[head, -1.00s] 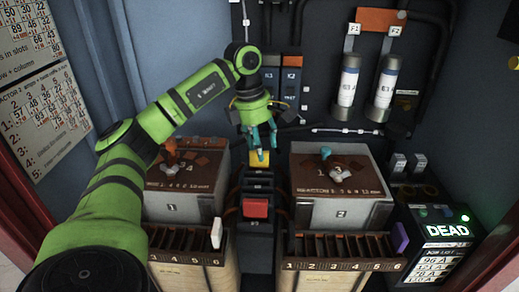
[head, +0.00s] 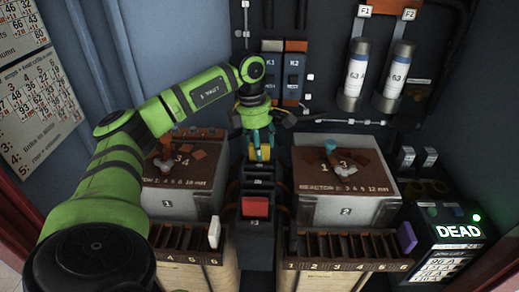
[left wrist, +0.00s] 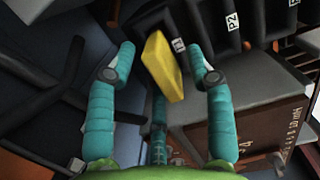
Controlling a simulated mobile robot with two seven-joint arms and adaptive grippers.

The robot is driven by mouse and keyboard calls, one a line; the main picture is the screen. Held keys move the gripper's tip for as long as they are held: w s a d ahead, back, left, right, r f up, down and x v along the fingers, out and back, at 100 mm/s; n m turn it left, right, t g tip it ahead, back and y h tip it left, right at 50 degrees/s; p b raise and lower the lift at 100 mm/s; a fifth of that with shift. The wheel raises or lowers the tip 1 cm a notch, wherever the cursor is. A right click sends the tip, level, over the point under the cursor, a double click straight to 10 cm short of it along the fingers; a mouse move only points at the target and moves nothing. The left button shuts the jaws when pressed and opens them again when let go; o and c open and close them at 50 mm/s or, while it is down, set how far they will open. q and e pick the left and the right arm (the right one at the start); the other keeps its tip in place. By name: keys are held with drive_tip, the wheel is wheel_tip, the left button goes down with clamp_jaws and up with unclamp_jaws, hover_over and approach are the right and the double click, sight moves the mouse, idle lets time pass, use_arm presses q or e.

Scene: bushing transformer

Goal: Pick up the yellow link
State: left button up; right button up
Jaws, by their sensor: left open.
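The yellow link (head: 259,153) stands at the top of the dark centre column between the two reactor boxes. In the left wrist view the yellow link (left wrist: 163,66) is a tilted yellow block between my spread teal fingers, with gaps showing on both sides. My left gripper (head: 258,146) is open, pointing down over the link in the head view. Its fingertips also show in the left wrist view (left wrist: 160,65). The fingers partly hide the link in the head view. My right gripper is not in view.
Reactor box 1 (head: 182,204) and reactor box 2 (head: 340,212) flank the column closely. A red block (head: 255,207) sits lower on the column. Slotted racks with a white link (head: 214,234) and a purple link (head: 407,237) stand in front. A lit "DEAD" panel (head: 458,233) is at right.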

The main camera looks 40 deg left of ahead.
use_arm(q)
clamp_jaws()
drive_tip(key=shift+r, duration=0.15)
